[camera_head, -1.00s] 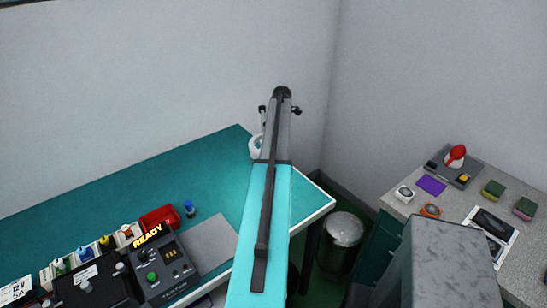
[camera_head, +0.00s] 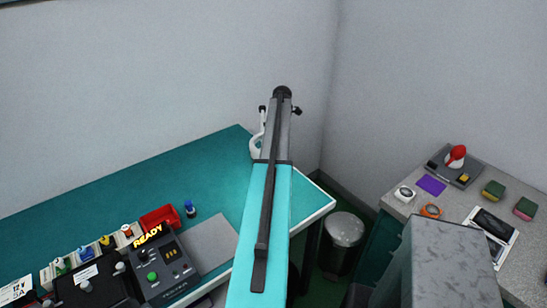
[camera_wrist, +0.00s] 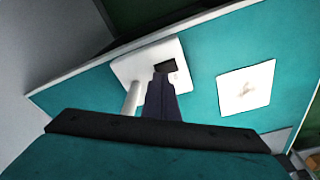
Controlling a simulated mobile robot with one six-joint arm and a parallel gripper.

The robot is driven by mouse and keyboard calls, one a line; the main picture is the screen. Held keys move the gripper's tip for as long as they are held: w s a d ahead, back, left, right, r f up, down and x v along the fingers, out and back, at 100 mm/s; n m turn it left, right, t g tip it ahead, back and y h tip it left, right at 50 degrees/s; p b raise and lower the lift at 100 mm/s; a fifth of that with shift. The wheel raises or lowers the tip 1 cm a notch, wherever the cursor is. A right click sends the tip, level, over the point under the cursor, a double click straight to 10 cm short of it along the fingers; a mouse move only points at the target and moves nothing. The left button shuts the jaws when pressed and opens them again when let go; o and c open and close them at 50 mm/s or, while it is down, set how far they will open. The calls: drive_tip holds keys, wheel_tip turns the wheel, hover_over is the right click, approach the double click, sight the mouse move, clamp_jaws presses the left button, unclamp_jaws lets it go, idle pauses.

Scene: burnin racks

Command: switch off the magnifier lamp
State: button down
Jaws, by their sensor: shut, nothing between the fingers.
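The magnifier lamp (camera_head: 256,148) shows in the head view as a white curved part at the far end of the teal bench, mostly hidden behind my arm. In the wrist view its white base (camera_wrist: 130,70) lies on the teal surface, with a white post (camera_wrist: 132,98) and a dark switch-like patch (camera_wrist: 168,66). My gripper (camera_wrist: 161,76) is shut and empty, its tips over the base at the dark patch's edge. I cannot tell whether they touch it. The lamp's head is out of the wrist view.
A white square card (camera_wrist: 246,88) lies right of the base. The teal bench (camera_head: 120,185) also holds a READY device (camera_head: 160,268), a red bin (camera_head: 160,217) and a blue-capped item (camera_head: 190,209). A metal trash bin (camera_head: 343,230) stands beside it. A grey counter (camera_head: 460,208) is at right.

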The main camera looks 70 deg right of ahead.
drive_tip(key=shift+f+b, duration=0.3)
drive_tip(key=shift+f, duration=0.25)
idle(0.9)
drive_tip(key=shift+s+a+f+b, duration=0.1)
drive_tip(key=shift+a+f+b, duration=0.1)
drive_tip(key=shift+f+b, duration=0.4)
drive_tip(key=shift+s+a+f+b, duration=0.15)
drive_tip(key=shift+f+b, duration=0.1)
drive_tip(key=shift+f, duration=0.6)
drive_tip(key=shift+s+a+f+b, duration=0.1)
drive_tip(key=shift+a+f+b, duration=0.1)
drive_tip(key=shift+f+b, duration=0.4)
idle(2.0)
idle(0.4)
drive_tip(key=shift+w+d+r+p, duration=0.15)
drive_tip(key=shift+r+p, duration=0.4)
drive_tip(key=shift+r, duration=0.65)
drive_tip(key=shift+w+d+r+p, duration=0.15)
drive_tip(key=shift+r+p, duration=0.4)
drive_tip(key=shift+r, duration=0.65)
drive_tip(key=shift+w+d+r+p, duration=0.15)
drive_tip(key=shift+r+p, duration=0.4)
drive_tip(key=shift+r, duration=0.65)
drive_tip(key=shift+s, duration=0.1)
drive_tip(key=shift+d, duration=0.15)
